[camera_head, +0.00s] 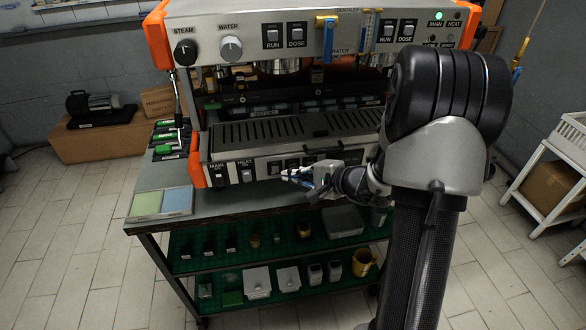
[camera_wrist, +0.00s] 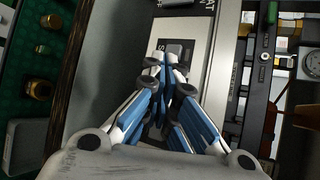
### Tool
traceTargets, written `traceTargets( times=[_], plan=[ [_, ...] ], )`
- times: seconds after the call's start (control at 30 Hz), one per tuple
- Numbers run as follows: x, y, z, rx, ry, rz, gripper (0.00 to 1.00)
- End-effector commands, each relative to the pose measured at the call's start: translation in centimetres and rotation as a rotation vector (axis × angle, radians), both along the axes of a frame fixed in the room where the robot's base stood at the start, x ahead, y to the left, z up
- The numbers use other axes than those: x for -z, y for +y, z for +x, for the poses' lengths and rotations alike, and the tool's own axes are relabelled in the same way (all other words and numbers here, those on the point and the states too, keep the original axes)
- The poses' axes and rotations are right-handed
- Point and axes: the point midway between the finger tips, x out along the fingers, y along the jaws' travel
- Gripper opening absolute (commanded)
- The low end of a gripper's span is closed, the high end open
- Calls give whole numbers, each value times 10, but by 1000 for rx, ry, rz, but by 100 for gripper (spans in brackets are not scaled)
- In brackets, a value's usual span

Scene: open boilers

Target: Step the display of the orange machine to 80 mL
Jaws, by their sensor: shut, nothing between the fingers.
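The orange machine (camera_head: 262,150) is a steel espresso machine with orange side panels, standing on a workbench. Its lower front strip has a MAIN switch (camera_head: 217,174), a HEAT switch (camera_head: 246,172) and several more dark switches partly behind my gripper. My gripper (camera_head: 287,176) is in front of this strip, its blue-and-white fingers shut and empty. The plate's lettering is mostly hidden. No display reading in mL is legible.
A green and blue pad (camera_head: 161,203) lies on the bench's left front corner. Green-handled tools (camera_head: 168,139) lie left of the machine. A white rack (camera_head: 560,165) stands at right. My arm hides the machine's right part.

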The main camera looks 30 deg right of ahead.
Motion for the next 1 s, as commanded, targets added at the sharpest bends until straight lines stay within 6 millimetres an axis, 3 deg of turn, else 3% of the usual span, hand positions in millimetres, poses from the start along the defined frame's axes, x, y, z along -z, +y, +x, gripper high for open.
traceTargets(
  times=[0.53, 1.0],
  plan=[
    [1, 3, -12, 1, 0, 0, 0],
    [1, 15, -54, 1, -1, 0, 0]
  ],
)
